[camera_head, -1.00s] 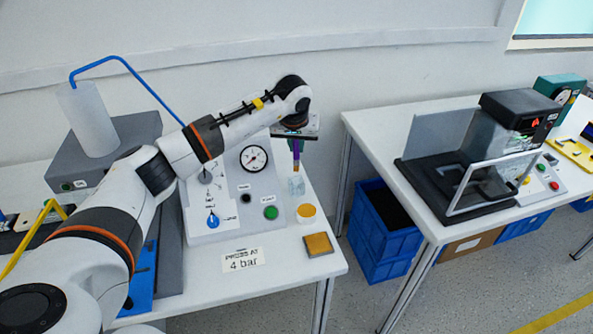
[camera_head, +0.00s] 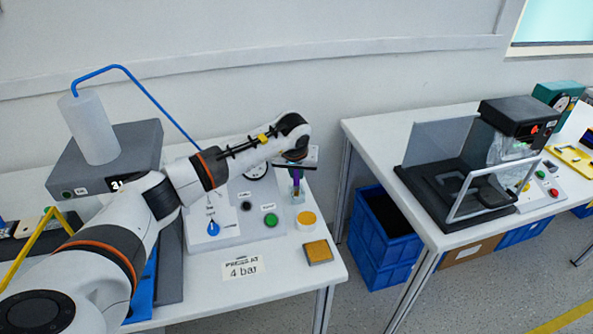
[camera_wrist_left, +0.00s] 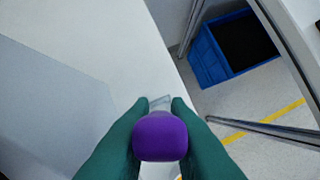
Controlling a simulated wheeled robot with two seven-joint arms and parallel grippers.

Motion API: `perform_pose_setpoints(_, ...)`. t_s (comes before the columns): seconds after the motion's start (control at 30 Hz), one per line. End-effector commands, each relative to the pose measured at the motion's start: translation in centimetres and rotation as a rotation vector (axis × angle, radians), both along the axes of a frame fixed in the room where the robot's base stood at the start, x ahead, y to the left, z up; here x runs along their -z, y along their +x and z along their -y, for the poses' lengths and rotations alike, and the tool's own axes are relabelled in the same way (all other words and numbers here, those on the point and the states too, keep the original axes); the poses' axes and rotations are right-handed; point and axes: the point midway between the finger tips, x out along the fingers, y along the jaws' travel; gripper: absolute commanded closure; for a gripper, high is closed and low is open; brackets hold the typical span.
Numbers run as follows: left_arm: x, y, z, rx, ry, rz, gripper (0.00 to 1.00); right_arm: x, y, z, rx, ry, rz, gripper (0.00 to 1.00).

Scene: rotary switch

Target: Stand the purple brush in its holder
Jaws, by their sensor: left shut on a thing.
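The purple brush (camera_head: 295,177) hangs upright below my left gripper (camera_head: 297,165) near the right side of the table. In the left wrist view, the brush's rounded purple end (camera_wrist_left: 160,137) sits between the green fingers of my left gripper (camera_wrist_left: 160,106), which is shut on it. The clear, glass-like holder (camera_head: 298,198) stands directly below, and the brush's lower end is at or inside its top; I cannot tell how deep. Part of the holder (camera_wrist_left: 161,101) shows beyond the fingers in the wrist view. My right gripper is not in view.
A grey panel with a blue knob (camera_head: 212,228), a green button (camera_head: 270,220) and a partly hidden gauge stands left of the holder. Blue crates (camera_head: 385,235) stand on the floor to the right.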

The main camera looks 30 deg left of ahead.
Motion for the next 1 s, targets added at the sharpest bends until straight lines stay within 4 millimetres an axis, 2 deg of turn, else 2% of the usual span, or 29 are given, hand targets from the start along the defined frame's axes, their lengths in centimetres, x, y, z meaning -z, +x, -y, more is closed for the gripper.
perform_pose_setpoints(0.23,0.4,0.0,0.0,-0.001,0.0,0.001,1.0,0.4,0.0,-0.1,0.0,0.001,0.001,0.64)
perform_pose_setpoints(0.27,0.4,0.0,0.0,-0.001,0.0,0.0,0.81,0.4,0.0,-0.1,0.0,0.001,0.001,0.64)
perform_pose_setpoints(0.37,0.4,0.0,0.0,-0.001,0.0,0.0,0.65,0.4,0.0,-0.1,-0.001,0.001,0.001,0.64)
perform_pose_setpoints(0.4,0.4,0.0,0.0,-0.001,0.0,0.0,0.62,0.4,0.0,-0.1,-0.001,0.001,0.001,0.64)
perform_pose_setpoints(0.73,-0.1,0.0,0.0,0.0,-0.001,0.0,0.62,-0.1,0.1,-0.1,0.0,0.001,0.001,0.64)
perform_pose_setpoints(0.83,-1.3,0.0,0.0,0.001,-0.002,0.001,0.62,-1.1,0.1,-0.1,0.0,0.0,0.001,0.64)
perform_pose_setpoints(1.0,-4.1,-1.2,0.5,0.002,0.002,0.006,0.62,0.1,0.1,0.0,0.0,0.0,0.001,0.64)
